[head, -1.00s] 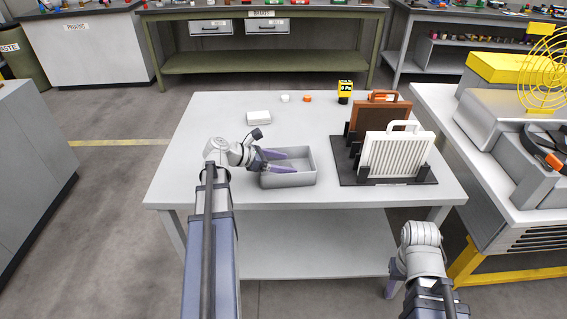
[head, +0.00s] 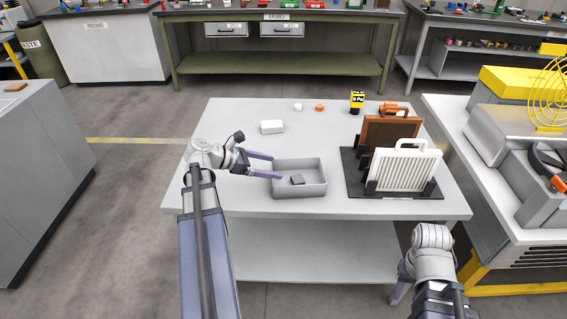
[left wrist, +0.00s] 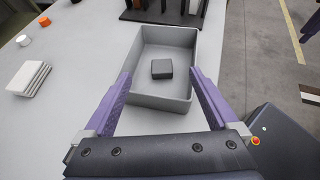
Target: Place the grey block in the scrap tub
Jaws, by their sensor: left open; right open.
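The dark grey block (head: 297,180) lies on the floor of the light grey open tub (head: 313,192) on the table. The left wrist view shows the block (left wrist: 161,69) inside the tub too, apart from its walls (left wrist: 150,102). My left gripper (head: 266,166) is open and empty, at the left side of the tub. In the left wrist view its two purple fingers (left wrist: 161,82) are spread near the tub's near end. My right gripper (head: 398,291) is low at the front right, beside the table, away from the tub.
A black rack (head: 352,185) holding a white filter panel (head: 405,170) and a brown panel (head: 388,132) stands right of the tub. The table's front left is clear.

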